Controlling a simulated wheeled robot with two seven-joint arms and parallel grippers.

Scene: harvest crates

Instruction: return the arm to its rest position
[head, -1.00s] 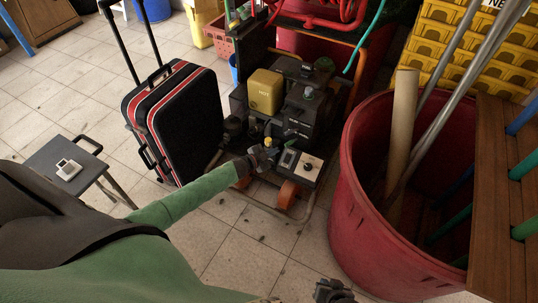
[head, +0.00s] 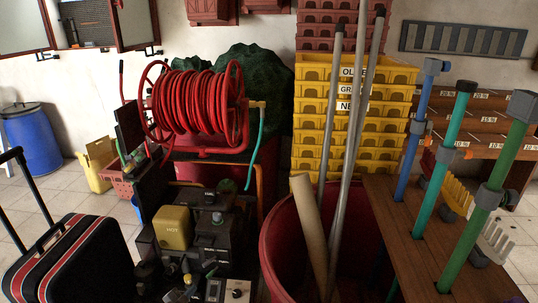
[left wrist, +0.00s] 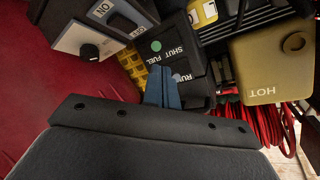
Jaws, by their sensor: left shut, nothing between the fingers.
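My left gripper (head: 184,293) is at the bottom edge of the head view, low in front of the engine-driven machine (head: 218,232), mostly cut off. In the left wrist view its blue-grey fingers (left wrist: 163,88) are together with nothing between them. They point at the machine's black panel (left wrist: 170,62) marked SHUT, FUEL and RUN. I cannot tell whether the fingertips touch it. A grey switch box (left wrist: 92,32) with a black knob is at upper left there, and a yellow HOT cover (left wrist: 268,65) at right. My right gripper is in neither current view.
A red tub (head: 275,245) holding poles stands right of the machine. A black suitcase (head: 75,265) stands left. A red hose reel (head: 200,108) is behind. A wooden rack (head: 440,250) with coloured handles is at right, stacked yellow crates (head: 310,130) at the back.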

